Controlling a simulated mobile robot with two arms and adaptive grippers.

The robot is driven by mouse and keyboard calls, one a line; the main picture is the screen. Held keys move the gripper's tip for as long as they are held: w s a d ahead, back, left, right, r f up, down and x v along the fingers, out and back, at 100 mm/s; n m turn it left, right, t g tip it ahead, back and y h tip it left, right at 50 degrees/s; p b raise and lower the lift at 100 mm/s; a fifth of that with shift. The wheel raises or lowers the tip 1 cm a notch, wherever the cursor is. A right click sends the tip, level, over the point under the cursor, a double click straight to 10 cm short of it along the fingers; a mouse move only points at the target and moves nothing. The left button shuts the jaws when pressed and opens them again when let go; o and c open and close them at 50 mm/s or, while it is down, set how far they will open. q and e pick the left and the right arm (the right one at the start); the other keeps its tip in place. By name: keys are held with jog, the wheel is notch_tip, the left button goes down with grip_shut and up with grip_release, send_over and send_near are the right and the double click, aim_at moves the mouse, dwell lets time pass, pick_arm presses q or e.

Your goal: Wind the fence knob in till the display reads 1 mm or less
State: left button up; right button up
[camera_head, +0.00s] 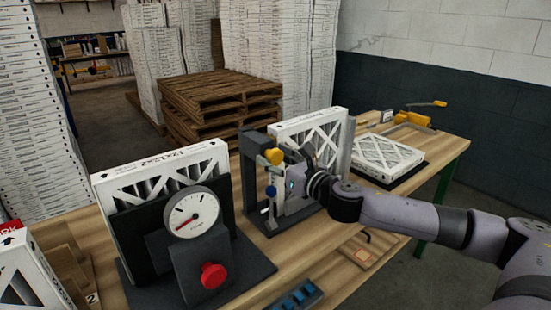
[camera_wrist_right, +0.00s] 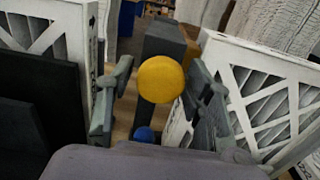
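A yellow round knob (camera_head: 273,156) sits near the top of a dark grey stand (camera_head: 250,170) at the middle of the bench; a blue knob (camera_head: 270,191) is below it. Which is the fence knob, I cannot tell. My right gripper (camera_head: 280,172) is beside this stand. In the right wrist view its fingers (camera_wrist_right: 158,100) are spread, with the yellow knob (camera_wrist_right: 161,79) between them in the picture and gaps on both sides. The blue knob (camera_wrist_right: 144,134) shows lower. A round dial (camera_head: 192,213) has a needle; I cannot read any millimetre figure. My left gripper is not in view.
A boxed filter (camera_head: 160,175) stands behind the dial, another (camera_head: 308,128) behind the stand, and one lies flat (camera_head: 387,155) at right. A red knob (camera_head: 213,276) is below the dial. A yellow tool (camera_head: 415,118) is at the far end. Pallets (camera_head: 220,95) stand beyond the bench.

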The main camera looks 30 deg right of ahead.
jog(key=c, duration=0.9)
jog(key=shift+m, duration=0.3)
jog(key=m, duration=0.5)
jog(key=shift+m, duration=0.3)
jog(key=m, duration=0.6)
jog(key=shift+a+r, duration=0.1)
jog(key=m+p, duration=0.1)
jog(key=m, duration=0.4)
jog(key=shift+r+m+p, duration=0.1)
jog(key=shift+m+p, duration=0.2)
jog(key=shift+m, duration=0.1)
jog(key=m+p, duration=0.2)
jog(key=m, duration=0.3)
jog(key=shift+m, duration=0.3)
